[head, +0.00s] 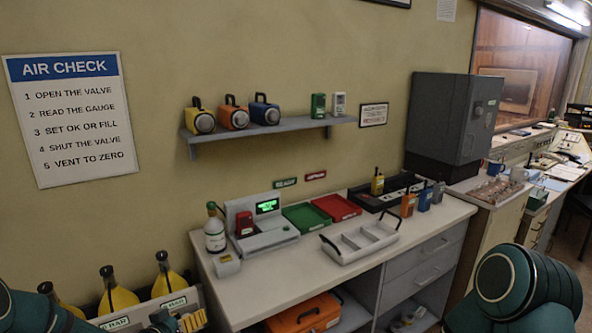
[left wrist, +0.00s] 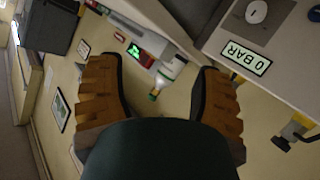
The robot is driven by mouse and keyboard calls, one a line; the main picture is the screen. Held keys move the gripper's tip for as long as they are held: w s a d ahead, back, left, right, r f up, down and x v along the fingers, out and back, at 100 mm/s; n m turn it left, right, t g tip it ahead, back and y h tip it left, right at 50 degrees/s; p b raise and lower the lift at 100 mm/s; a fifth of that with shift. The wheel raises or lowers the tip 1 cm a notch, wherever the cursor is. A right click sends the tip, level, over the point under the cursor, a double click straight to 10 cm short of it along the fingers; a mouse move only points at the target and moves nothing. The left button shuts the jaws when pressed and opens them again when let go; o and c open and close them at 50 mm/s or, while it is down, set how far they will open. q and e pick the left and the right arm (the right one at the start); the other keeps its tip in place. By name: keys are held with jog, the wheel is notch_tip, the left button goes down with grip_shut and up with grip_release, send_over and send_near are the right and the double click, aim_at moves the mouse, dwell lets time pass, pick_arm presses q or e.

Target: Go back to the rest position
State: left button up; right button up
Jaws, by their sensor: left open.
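My left gripper (head: 180,319) shows at the bottom left edge of the head view, beside the crate of yellow cylinders. In the left wrist view its two brown ribbed fingers (left wrist: 158,92) stand wide apart, with nothing held between them. Beyond the gap, the white bottle (left wrist: 172,68) and the green display (left wrist: 135,51) show at a distance. Teal links of my arms show at the bottom left and bottom right of the head view. My right gripper is not in view.
The desk (head: 262,287) holds a white bottle (head: 214,232), a console (head: 262,222), a green tray (head: 306,217), a red tray (head: 337,207) and a white divided tray (head: 360,241). Yellow cylinders (head: 118,297) stand in a crate at lower left. An orange toolbox (head: 305,315) sits under the desk.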

pick_arm(q)
jog(key=s+d+f+g, duration=0.6)
jog(key=s+d+f, duration=0.45)
jog(key=d, duration=0.25)
jog(key=s+d+f+g, duration=0.1)
jog(key=s+d+g, duration=0.1)
jog(key=s, duration=0.6)
jog(key=s+d+f+g, duration=0.2)
jog(key=s+d+g, duration=0.1)
jog(key=s, duration=0.5)
jog(key=shift+d+f+n+y, duration=0.2)
jog(key=shift+d+n+y, duration=0.1)
jog(key=shift+y, duration=0.1)
